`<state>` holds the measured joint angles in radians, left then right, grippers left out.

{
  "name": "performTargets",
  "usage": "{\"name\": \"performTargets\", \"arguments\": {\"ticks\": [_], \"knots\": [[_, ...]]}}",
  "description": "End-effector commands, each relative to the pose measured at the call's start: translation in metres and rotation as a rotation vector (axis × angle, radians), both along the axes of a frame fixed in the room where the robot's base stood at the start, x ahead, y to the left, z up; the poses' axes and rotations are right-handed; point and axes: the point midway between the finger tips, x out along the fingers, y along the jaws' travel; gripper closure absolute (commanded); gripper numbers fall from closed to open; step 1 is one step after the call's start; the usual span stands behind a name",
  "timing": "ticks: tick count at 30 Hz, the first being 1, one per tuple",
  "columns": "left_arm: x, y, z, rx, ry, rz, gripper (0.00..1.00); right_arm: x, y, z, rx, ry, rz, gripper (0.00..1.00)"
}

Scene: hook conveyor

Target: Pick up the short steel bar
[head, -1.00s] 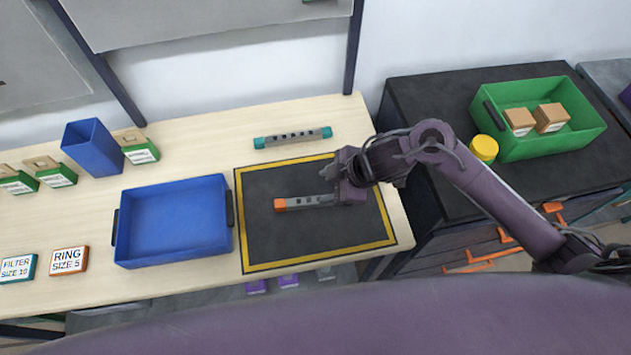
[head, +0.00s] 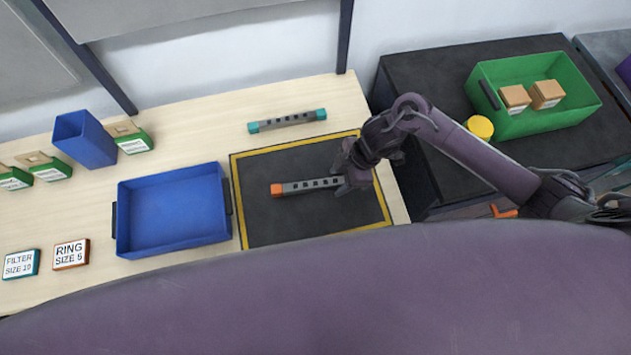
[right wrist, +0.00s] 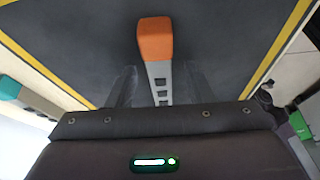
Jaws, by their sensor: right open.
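A grey steel bar with an orange end (head: 308,186) and dark slots lies on the black mat (head: 262,222). Its right end is hidden by my right gripper (head: 345,178). In the right wrist view the bar (right wrist: 159,75) runs between the two fingers of the right gripper (right wrist: 160,88), which are apart, with a gap on each side. A second grey bar with teal ends (head: 287,121) lies on the wooden table behind the mat. The hidden end keeps me from comparing the two lengths exactly. My left gripper is not in view.
A blue tray (head: 122,195) stands left of the mat, with a blue bin (head: 84,140) behind it. A green crate (head: 545,120) with cardboard boxes and a yellow-lidded jar (head: 480,127) stand on the dark cabinet at right. Label blocks sit at far left.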

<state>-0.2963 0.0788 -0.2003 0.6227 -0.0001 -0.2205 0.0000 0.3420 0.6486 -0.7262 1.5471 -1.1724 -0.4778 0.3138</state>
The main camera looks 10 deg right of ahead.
Motion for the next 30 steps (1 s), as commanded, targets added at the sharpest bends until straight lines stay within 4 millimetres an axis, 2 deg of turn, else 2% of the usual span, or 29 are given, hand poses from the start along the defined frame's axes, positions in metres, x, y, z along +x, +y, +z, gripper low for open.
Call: {"name": "performTargets", "arguments": {"ticks": [2, 5, 15, 25, 30], "knots": [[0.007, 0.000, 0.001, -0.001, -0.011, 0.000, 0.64, 0.000, 0.000, 0.000, 0.000, 0.000, 0.000, 0.53], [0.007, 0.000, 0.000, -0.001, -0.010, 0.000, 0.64, 0.000, 0.000, 0.000, 0.000, 0.000, 0.000, 0.54], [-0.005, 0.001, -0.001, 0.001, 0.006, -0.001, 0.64, 0.000, 0.000, 0.000, 0.000, 0.000, 0.001, 0.99], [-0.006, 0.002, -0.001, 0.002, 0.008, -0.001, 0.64, 0.001, 0.000, 0.002, 0.002, -0.002, 0.000, 1.00], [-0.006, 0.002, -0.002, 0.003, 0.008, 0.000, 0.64, 0.001, 0.000, 0.011, 0.002, -0.004, 0.002, 1.00]]}}
